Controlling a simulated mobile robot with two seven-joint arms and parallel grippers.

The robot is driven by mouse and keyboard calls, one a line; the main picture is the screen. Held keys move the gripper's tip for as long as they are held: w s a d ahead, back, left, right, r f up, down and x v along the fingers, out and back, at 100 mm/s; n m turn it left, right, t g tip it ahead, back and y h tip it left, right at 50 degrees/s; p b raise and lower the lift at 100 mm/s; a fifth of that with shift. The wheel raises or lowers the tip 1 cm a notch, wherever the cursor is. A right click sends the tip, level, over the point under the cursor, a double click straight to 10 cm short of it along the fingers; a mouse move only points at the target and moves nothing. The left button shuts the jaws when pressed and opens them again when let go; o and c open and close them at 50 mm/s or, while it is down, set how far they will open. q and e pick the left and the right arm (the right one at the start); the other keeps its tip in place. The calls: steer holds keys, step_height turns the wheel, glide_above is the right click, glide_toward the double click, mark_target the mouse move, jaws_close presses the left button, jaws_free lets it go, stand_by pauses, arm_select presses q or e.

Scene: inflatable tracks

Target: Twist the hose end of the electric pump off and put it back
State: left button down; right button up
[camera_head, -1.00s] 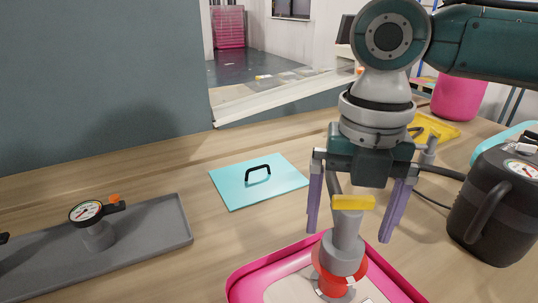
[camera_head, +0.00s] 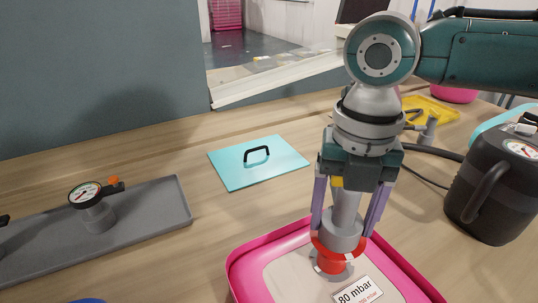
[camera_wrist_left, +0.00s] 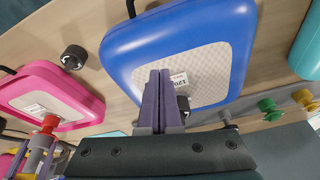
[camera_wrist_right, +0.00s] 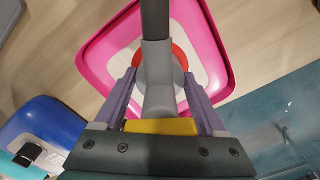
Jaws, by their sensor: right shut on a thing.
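The electric pump (camera_head: 488,200) is dark with a gauge on top and stands at the right; its black hose runs behind my right arm. The grey hose end (camera_head: 344,232) stands upright on the red valve ring (camera_head: 333,264) of the pink inflatable track (camera_head: 247,260). My right gripper (camera_head: 346,222) points down and is shut on the hose end, a finger on either side. In the right wrist view the hose end (camera_wrist_right: 158,88) lies between the fingers. My left gripper (camera_wrist_left: 160,98) is shut and empty above the blue track (camera_wrist_left: 235,60); the head view leaves it out.
A grey tray (camera_head: 150,205) with a gauge piece (camera_head: 96,212) lies at the left. A turquoise panel (camera_head: 230,172) with a black handle lies behind the pink track. A yellow object (camera_head: 430,110) stands at the back right. The wood between tray and pink track is clear.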

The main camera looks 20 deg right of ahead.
steer(key=c, duration=0.6)
arm_select(q)
steer(key=shift+d+r+p, duration=0.15)
steer(key=shift+r+p, duration=0.5)
arm_select(e)
steer(key=shift+r+m, duration=0.15)
steer(key=shift+m, duration=0.45)
steer(key=shift+c, duration=0.2)
arm_select(q)
step_height(320, 180, up, 2)
steer(key=shift+r+p, duration=0.15)
steer(key=shift+p, duration=0.95)
arm_select(e)
steer(key=m, duration=0.3)
arm_select(q)
steer(key=shift+r, duration=0.15)
arm_select(e)
steer(key=shift+m, duration=0.6)
steer(key=shift+m+p, duration=0.9)
steer(key=shift+p, duration=0.05)
steer(key=shift+m+p, duration=0.65)
steer(key=shift+m, duration=0.45)
arm_select(q)
steer(key=shift+r, duration=1.55)
arm_select(e)
steer(key=shift+m, duration=0.6)
